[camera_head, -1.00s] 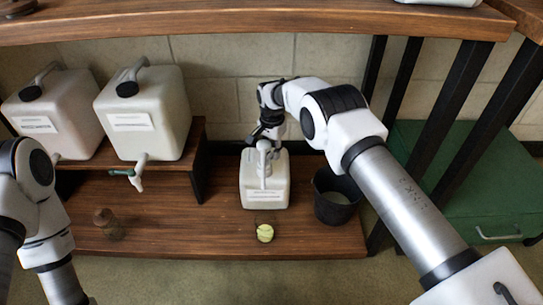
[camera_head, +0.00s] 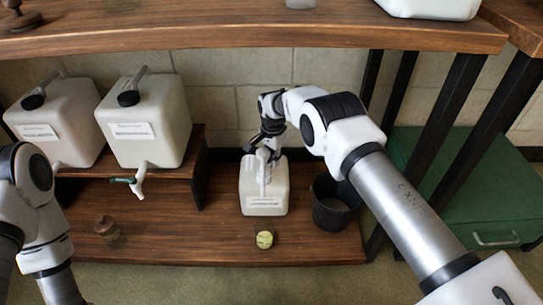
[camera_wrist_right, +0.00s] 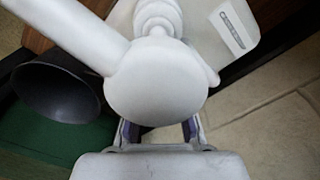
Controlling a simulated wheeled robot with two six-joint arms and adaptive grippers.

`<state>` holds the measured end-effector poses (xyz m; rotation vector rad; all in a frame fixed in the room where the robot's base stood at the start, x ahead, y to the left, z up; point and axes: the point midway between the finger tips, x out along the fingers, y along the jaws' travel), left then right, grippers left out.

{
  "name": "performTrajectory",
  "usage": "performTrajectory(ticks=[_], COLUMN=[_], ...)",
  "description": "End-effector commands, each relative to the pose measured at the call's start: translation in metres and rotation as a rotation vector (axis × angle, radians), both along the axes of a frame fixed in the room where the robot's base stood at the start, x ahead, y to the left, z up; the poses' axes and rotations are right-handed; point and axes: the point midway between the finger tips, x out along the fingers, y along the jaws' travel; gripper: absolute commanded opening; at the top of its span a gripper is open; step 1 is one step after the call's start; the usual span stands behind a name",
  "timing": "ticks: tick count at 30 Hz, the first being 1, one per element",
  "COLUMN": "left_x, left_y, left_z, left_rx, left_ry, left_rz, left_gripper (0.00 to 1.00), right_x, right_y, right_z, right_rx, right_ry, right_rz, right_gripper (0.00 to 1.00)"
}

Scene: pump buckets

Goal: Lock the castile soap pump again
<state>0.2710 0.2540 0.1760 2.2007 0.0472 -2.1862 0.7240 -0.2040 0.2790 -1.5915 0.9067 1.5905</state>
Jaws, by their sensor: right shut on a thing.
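The white pump jug (camera_head: 263,200), with a pale label too small to read, stands upright on the low wooden shelf. Its pump head and spout (camera_head: 262,172) rise from the top, with the spout hanging over the jug's front. My right gripper (camera_head: 265,152) reaches in from behind and is shut on the pump head. In the right wrist view the round white pump head (camera_wrist_right: 157,82) fills the middle, at the fingertips (camera_wrist_right: 160,132), with its spout running to the upper left. Part of the jug body (camera_wrist_right: 230,30) shows behind it. My left gripper is out of view.
A black bucket (camera_head: 333,212) stands right of the jug. A small glass with yellow-green contents (camera_head: 265,239) is in front. Two big jugs (camera_head: 145,125) stand on a riser. An upper shelf (camera_head: 250,30) hangs overhead.

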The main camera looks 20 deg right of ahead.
Motion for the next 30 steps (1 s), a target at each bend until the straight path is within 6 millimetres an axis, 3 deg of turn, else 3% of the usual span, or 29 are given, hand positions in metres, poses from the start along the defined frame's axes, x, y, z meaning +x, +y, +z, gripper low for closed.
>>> performTrajectory(ticks=[15, 30], left_x=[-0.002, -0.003], left_y=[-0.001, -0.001], left_z=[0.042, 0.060], left_rx=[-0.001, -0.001], left_ry=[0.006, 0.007], left_rz=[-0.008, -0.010], left_gripper=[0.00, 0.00], right_x=[-0.019, -0.032], right_y=[-0.006, -0.005], right_z=[0.003, 0.000], right_rx=[0.000, -0.001], right_ry=[0.003, 0.002], right_rz=[-0.453, -0.779], right_gripper=[0.00, 0.00])
